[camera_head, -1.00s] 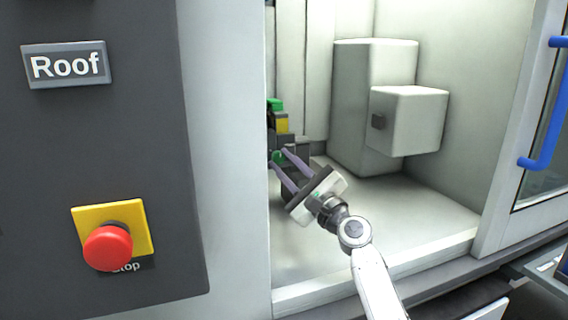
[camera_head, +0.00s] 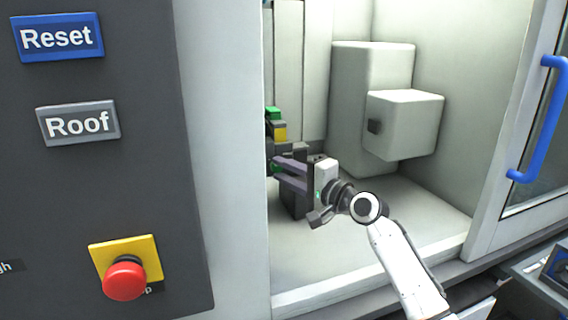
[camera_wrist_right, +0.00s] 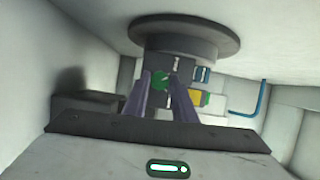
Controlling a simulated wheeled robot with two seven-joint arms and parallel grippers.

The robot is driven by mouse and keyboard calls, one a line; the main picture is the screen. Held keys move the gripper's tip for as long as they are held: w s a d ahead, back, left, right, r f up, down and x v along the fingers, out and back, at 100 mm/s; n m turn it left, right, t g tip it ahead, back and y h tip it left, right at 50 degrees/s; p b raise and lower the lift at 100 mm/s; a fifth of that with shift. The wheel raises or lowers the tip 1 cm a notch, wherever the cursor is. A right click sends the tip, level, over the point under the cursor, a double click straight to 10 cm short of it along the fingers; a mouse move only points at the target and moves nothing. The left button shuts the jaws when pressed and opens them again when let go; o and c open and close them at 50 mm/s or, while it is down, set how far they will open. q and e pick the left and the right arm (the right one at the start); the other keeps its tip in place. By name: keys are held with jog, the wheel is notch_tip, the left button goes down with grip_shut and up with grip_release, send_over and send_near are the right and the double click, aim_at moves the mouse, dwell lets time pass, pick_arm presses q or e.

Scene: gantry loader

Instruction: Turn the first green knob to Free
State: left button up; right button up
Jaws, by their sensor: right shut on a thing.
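The green knob (camera_wrist_right: 160,81) is on a dark fixture inside the machine bay. In the right wrist view it sits between the two purple fingers of my right gripper (camera_wrist_right: 161,85). In the head view my right gripper (camera_head: 276,172) reaches in from the right with its fingers at the fixture's lower green part, shut on the knob. The knob's marking and its Free position cannot be read. A second green part (camera_head: 272,113) with a yellow block (camera_head: 280,132) below it is higher on the fixture. My left gripper does not show.
A dark panel (camera_head: 100,195) at left carries a Reset button, a Roof button and a red stop button (camera_head: 125,278). A pale wall edge (camera_head: 235,200) hides part of the fixture. A white boxed unit (camera_head: 405,125) stands behind, and a blue-handled door (camera_head: 540,120) is at right.

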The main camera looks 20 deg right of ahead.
jog(key=shift+r+n+p, duration=0.15)
jog(key=shift+n+p, duration=0.3)
jog(key=shift+n, duration=0.05)
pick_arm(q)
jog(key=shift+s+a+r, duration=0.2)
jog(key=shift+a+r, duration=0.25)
pick_arm(e)
jog(key=shift+n, duration=0.3)
pick_arm(q)
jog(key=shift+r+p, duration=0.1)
jog(key=shift+p, duration=0.25)
pick_arm(e)
jog(key=shift+g, duration=0.3)
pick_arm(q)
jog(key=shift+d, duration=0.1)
pick_arm(e)
jog(key=o, duration=1)
jog(key=shift+o, duration=0.2)
jog(key=shift+s+d, duration=0.15)
jog(key=shift+s, duration=0.05)
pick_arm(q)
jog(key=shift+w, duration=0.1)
pick_arm(e)
jog(key=v, duration=0.9)
jog(key=shift+s, duration=0.4)
